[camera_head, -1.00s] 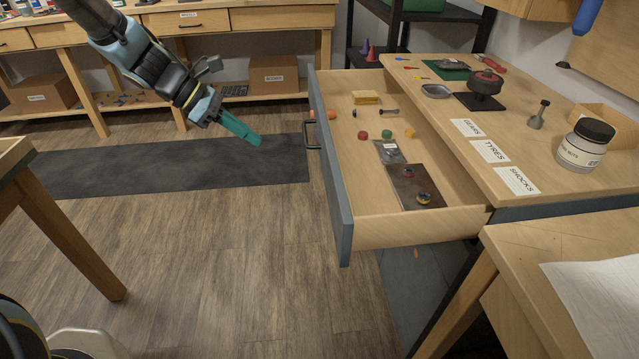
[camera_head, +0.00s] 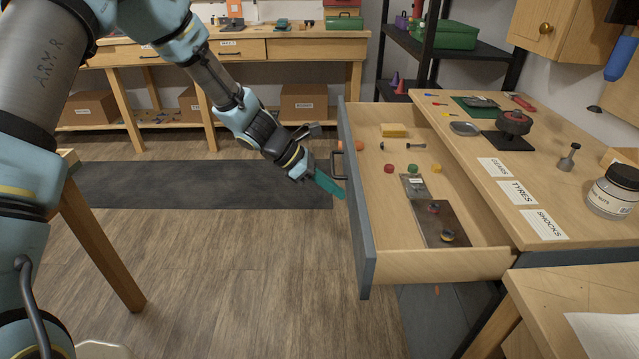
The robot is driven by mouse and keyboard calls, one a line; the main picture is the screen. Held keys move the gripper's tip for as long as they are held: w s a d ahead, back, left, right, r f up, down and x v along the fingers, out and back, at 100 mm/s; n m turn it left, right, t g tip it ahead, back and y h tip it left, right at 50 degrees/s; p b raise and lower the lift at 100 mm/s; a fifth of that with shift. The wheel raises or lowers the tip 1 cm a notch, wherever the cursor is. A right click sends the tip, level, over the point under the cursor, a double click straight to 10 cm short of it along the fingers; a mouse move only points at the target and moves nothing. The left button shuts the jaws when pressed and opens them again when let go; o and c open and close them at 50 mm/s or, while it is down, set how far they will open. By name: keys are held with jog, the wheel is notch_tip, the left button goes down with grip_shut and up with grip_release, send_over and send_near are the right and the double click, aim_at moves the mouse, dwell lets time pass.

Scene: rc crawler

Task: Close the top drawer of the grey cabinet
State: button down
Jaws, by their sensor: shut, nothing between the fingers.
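The top drawer (camera_head: 440,265) of the grey cabinet stands pulled far out to the left. Its grey front panel (camera_head: 362,235) faces left and carries a dark bar handle (camera_head: 335,164). Small parts lie inside it, including a yellow block, red, green and orange pieces, bolts and dark packets. The cabinet's wooden top (camera_head: 545,155) is to the right. My gripper (camera_head: 340,192) has teal fingers, is shut and empty, and is just left of the drawer front, near and below the handle. I cannot tell whether the fingertips touch the panel.
A bench (camera_head: 300,38) stands at the back, a black shelf (camera_head: 455,50) behind the cabinet. A dark mat (camera_head: 190,184) lies on the open floor at left.

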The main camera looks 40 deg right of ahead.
jog(key=shift+s+d, duration=0.2)
jog(key=shift+d, duration=0.05)
jog(key=p, duration=0.4)
send_near(444, 204)
jog(key=s+d, duration=0.1)
jog(key=d, duration=0.1)
jog(key=s+d+f, duration=0.1)
jog(key=s, duration=0.1)
jog(key=s+d+f, duration=0.1)
jog(key=d, duration=0.1)
jog(key=shift+s+d, duration=0.3)
jog(key=shift+d, duration=0.05)
jog(key=shift+s+d+r, duration=0.15)
jog(key=shift+s, duration=0.1)
jog(key=shift+r, duration=0.1)
